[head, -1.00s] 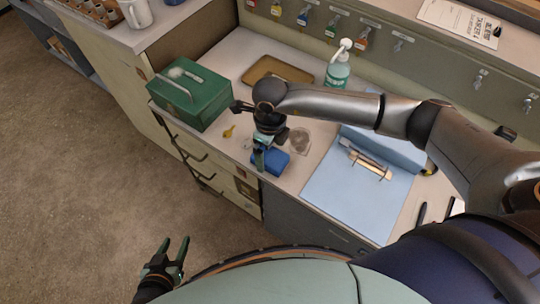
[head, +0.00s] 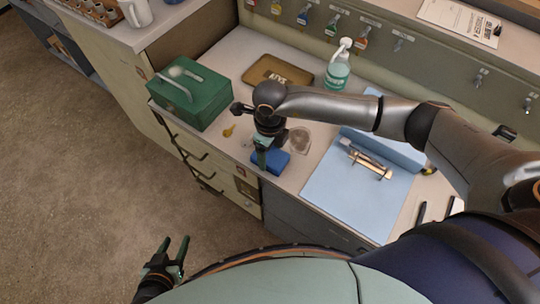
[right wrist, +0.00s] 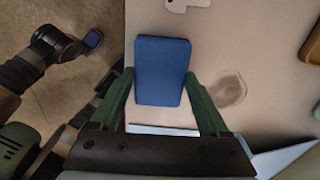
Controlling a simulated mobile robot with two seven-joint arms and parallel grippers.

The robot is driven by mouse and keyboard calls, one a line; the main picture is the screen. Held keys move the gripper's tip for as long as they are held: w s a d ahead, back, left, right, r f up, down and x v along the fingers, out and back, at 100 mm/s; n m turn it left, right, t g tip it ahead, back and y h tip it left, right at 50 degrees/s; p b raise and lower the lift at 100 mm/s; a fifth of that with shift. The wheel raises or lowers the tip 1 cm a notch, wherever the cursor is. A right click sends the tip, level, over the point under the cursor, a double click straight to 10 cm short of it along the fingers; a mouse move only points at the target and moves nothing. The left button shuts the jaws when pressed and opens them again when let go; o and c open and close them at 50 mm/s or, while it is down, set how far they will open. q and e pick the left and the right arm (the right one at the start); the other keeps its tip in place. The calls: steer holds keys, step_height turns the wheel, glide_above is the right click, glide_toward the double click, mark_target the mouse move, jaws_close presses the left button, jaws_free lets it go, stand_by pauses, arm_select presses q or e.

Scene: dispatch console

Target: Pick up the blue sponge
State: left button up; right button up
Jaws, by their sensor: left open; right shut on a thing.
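The blue sponge (head: 282,164) lies at the front edge of the counter, partly hidden by my right gripper in the head view. My right gripper (head: 265,159) points down over it. In the right wrist view the sponge (right wrist: 162,70) sits between the two green fingers of the right gripper (right wrist: 162,88), which is shut on its long sides. I cannot tell any gap between sponge and counter. My left gripper (head: 177,248) is open and empty, low over the floor, away from the counter.
A green box (head: 190,97), a brown tray (head: 277,70) and a pump bottle (head: 337,72) stand behind. A yellow key (head: 229,131) lies left of the sponge, a round stain (head: 299,140) right of it. A blue mat (head: 340,198) covers the right side.

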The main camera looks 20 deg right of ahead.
steer(key=shift+r, duration=0.5)
step_height(320, 180, up, 2)
steer(key=shift+w+r, duration=0.1)
steer(key=shift+r, duration=0.1)
steer(key=s+a+r+b, duration=0.2)
steer(key=s+a+r, duration=0.1)
steer(key=a+r, duration=0.9)
steer(key=n+p, duration=0.2)
steer(key=n, duration=1)
glide_above(270, 154)
steer(key=s+a, duration=0.2)
steer(key=a, duration=0.2)
steer(key=s+d+r+n+p, duration=0.2)
steer(key=d+r+n, duration=0.3)
steer(key=d+n, duration=0.6)
steer(key=shift+s+d+r+n, duration=0.2)
steer(key=shift+r+n, duration=0.15)
steer(key=shift+n, duration=2.05)
